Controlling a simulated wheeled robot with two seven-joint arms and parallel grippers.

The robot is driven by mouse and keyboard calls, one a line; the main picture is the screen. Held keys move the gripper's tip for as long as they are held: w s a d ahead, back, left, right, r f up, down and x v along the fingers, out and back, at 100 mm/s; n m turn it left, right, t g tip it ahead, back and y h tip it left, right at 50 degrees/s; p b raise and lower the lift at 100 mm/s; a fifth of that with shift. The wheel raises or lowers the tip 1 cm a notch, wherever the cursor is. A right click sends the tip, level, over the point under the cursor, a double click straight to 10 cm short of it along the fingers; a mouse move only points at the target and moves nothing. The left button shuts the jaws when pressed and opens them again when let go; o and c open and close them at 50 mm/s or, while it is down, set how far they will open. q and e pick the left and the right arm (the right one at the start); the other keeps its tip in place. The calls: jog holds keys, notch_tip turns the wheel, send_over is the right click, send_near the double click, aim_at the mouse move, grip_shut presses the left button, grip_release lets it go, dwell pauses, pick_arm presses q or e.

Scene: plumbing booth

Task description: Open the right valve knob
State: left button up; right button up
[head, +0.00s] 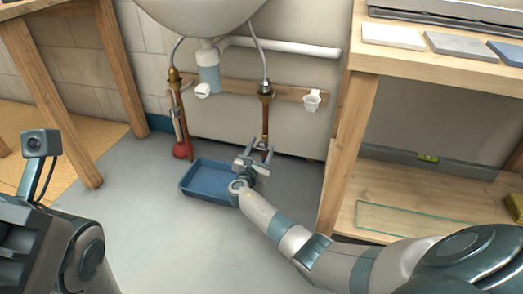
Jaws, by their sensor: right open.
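The right valve (266,92) is a brass fitting under the sink, where a flexible hose meets a copper pipe. Its knob is too small to make out clearly. My right gripper (260,151) is open and empty. In the picture it is below the valve, by the lower end of the copper pipe, with its fingers pointing up and away. It does not appear to touch the valve. The left valve (174,76) is a similar brass fitting farther left. My left arm shows at the lower left, but its gripper fingers are not visible.
A blue tray (205,198) lies on the floor beside and behind my right gripper. A wooden workbench (347,140) with a lower shelf bounds the right side. A white cup-like piece (312,100) is on the wooden rail.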

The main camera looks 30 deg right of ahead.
jog(key=c, duration=1.1)
jog(key=shift+o, duration=0.2)
